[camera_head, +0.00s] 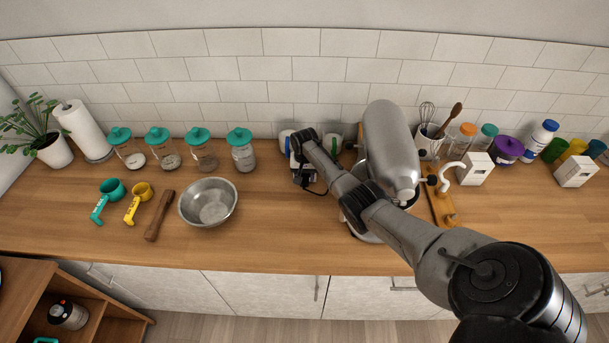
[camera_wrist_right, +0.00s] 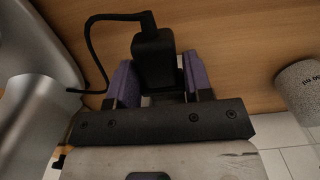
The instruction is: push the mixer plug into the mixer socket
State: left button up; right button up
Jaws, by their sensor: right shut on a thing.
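My right gripper (camera_head: 304,177) is at the back of the counter, left of the silver stand mixer (camera_head: 389,140), with its arm passing in front of the mixer. In the right wrist view, its two purple-padded fingers (camera_wrist_right: 158,78) are shut on the black mixer plug (camera_wrist_right: 153,48). A black cord leaves the plug's far end and loops to the left, towards the silver mixer body (camera_wrist_right: 35,45). The plug appears held close over the wooden counter; whether it touches cannot be told. I cannot make out the mixer socket for sure in either view. My left gripper is not in view.
White boxes with dark openings (camera_head: 474,168) (camera_head: 576,171) stand at the right. A speckled mug (camera_wrist_right: 304,88) is beside the gripper. A metal bowl (camera_head: 209,203) and teal-lidded jars (camera_head: 243,153) stand left. The counter (camera_head: 270,225) between bowl and mixer is clear.

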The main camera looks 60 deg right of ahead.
dwell(0.5)
dwell(0.8)
jog(key=shift+p, duration=0.45)
jog(key=shift+w+d+b, duration=0.25)
jog(key=shift+d+b, duration=0.2)
jog(key=shift+b, duration=0.45)
jog(key=shift+w+d+b, duration=0.25)
jog(key=shift+d+b, duration=0.2)
jog(key=shift+b, duration=0.35)
jog(key=shift+w+d+f+b, duration=0.1)
jog(key=shift+d+b, duration=0.15)
jog(key=shift+b, duration=0.2)
jog(key=o, duration=1)
